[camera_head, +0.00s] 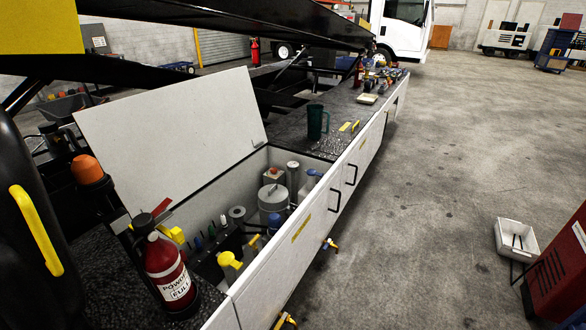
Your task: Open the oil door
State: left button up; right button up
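A white lid (170,125) stands raised and leaning back over an open compartment in the belt loader's side body. Inside the compartment are a grey cylindrical canister (272,200), a yellow-topped part (229,262) and several other fittings. The white side panel (290,255) in front of it has a yellow label. Farther along the side are shut panels with black handles, one (335,201) nearer and one (351,174) farther. I cannot tell from any readable marking which panel is the oil door. Neither of my grippers is in view.
A red fire extinguisher (170,270) stands at the compartment's near left corner. Yellow-and-blue valves (329,244) stick out low on the side.

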aim_at(258, 303)
jog(key=i+l+u, duration=0.2)
jog(key=u, duration=0.15)
jog(key=i+l+u, duration=0.15)
jog(key=u, duration=0.2)
jog(key=i+l+u, duration=0.15)
jog(key=l+u, duration=0.2)
